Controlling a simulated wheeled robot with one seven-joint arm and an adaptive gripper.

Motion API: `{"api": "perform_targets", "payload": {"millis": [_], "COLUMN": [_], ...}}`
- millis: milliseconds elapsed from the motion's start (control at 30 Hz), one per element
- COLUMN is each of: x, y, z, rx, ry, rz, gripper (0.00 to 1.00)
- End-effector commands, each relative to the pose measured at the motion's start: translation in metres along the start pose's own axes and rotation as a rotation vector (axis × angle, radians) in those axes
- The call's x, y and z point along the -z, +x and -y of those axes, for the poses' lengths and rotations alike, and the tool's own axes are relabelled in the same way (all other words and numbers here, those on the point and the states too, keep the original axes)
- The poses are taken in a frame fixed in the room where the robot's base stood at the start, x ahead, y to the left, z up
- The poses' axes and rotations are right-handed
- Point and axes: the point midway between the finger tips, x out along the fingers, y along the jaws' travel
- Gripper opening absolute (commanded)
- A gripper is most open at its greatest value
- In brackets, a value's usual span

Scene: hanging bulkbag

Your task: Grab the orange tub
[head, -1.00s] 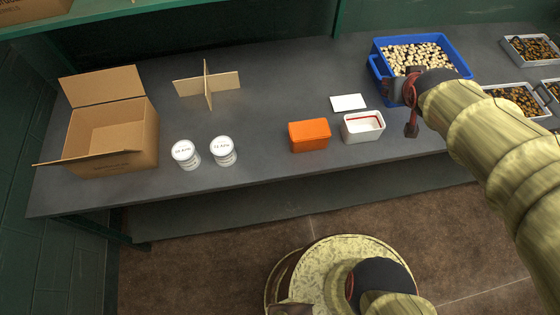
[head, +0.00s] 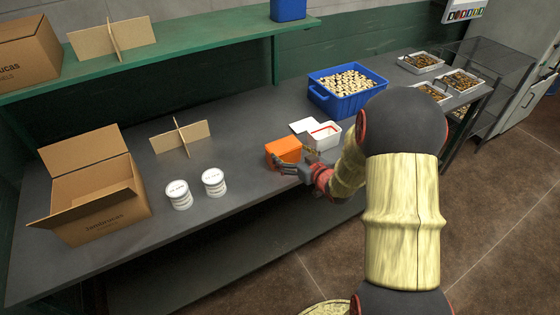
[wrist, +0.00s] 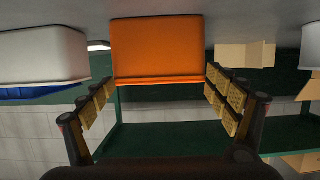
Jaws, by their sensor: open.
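The orange tub (head: 284,150) stands on the grey workbench, left of the white tub (head: 322,136). My gripper (head: 291,167) is at the tub's front side, low over the bench. In the wrist view the orange tub (wrist: 158,50) lies centred ahead, between the two open fingers of my gripper (wrist: 162,98). The fingers are spread wider than the tub, with a gap on each side near the tips. I cannot tell how far the fingertips reach along the tub's sides. The wrist view appears upside down.
The white tub (wrist: 42,55) is close beside the orange one. A white card (head: 303,126) lies behind. A blue bin (head: 347,98) of pale pieces stands at the back.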

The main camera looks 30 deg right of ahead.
Motion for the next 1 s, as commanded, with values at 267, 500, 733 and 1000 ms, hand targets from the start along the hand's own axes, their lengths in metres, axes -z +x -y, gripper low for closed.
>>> {"api": "perform_targets", "payload": {"millis": [267,500,733,1000], "x": [-0.007,-0.007,-0.005,-0.005], "y": [0.027,0.056,0.056,0.056], "z": [0.000,0.000,-0.001,-0.001], "rx": [0.001,0.000,-0.001,-0.001], "ry": [0.000,-0.001,0.000,0.000], "rz": [0.001,0.002,0.002,0.002], "gripper": [1.00,1.00,0.99,0.83]}}
